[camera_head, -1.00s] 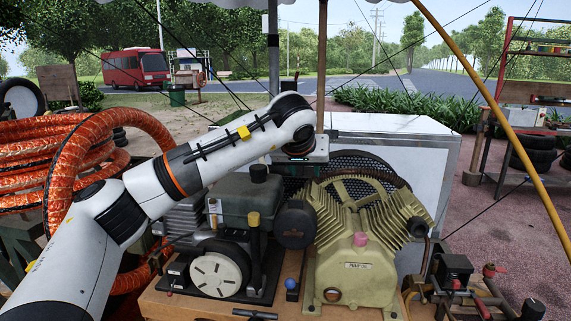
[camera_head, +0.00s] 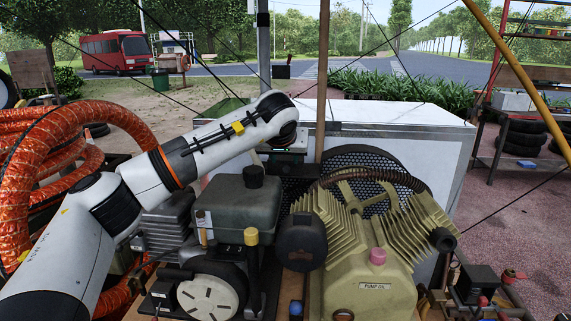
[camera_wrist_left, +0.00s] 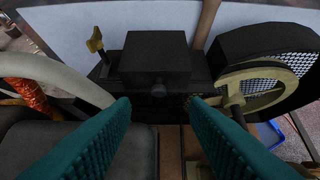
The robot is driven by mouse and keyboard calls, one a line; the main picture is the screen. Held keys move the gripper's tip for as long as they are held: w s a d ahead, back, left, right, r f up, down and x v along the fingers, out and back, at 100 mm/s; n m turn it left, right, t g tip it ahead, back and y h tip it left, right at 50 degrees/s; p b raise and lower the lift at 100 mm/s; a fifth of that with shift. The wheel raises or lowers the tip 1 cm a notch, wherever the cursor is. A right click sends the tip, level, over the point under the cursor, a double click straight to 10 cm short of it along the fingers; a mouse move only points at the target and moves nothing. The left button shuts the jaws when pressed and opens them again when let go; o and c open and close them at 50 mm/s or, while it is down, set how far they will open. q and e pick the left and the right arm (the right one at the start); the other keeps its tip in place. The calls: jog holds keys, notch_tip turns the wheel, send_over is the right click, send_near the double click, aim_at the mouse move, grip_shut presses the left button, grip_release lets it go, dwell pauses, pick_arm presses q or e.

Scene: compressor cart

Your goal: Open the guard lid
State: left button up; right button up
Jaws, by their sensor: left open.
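In the left wrist view, a dark box with a flat top (camera_wrist_left: 155,52) and a small round knob (camera_wrist_left: 158,88) on its near face is straight ahead. It looks like the guard lid and appears closed. My left gripper (camera_wrist_left: 157,102) is open and empty, its teal fingers pointing toward the box on either side of the knob, apparently short of it. In the head view the left wrist is behind the engine, and its fingers and the box are hidden. A round mesh belt guard (camera_head: 375,162) stands behind the pump. My right gripper is not in view.
The ribbed olive pump (camera_head: 375,250) is to the right of the arm and the engine's dark tank (camera_head: 235,203) is below it. In the wrist view a yellow-handled lever (camera_wrist_left: 95,42) stands left of the box. A white cabinet (camera_head: 400,125) is behind. Orange hose (camera_head: 75,125) lies left.

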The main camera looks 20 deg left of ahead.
aim_at(286, 168)
pick_arm(q)
jog(key=x, duration=0.6)
jog(key=shift+w+a+f, duration=0.2)
jog(key=shift+w, duration=0.05)
grip_shut()
